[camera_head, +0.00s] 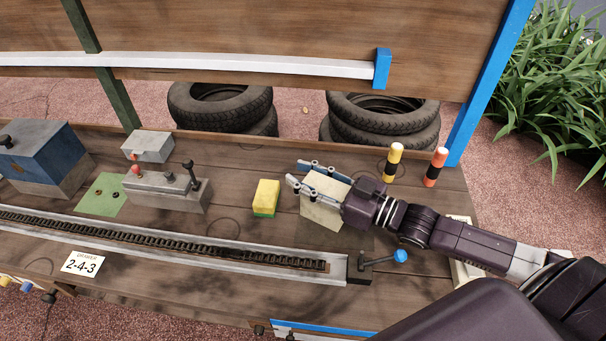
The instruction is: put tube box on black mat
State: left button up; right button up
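A cream box (321,214), which I take to be the tube box, sits at the back middle of the wooden bench. My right gripper (307,174) reaches over it from the right. Its two fingers are apart, one along the box's near side and one along its far side, with the cream top between them. I cannot tell whether the fingers press on the box or whether it is lifted. My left gripper is not in view. I cannot make out a black mat; my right arm hides part of the bench at the right.
A yellow-green sponge (265,197) lies left of the box. Yellow (393,163) and orange (435,167) banded cylinders stand behind my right wrist. A metal rail with a chain (180,245) crosses the front. A blue-knobbed lever (385,259) is at its right end.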

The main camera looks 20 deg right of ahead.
jog(key=o, duration=0.5)
jog(key=shift+s+d, duration=0.35)
jog(key=shift+s, duration=0.1)
jog(key=p+v, duration=0.1)
jog(key=v, duration=0.9)
jog(key=shift+s+d, duration=0.2)
jog(key=shift+s, duration=0.15)
jog(key=shift+r, duration=0.1)
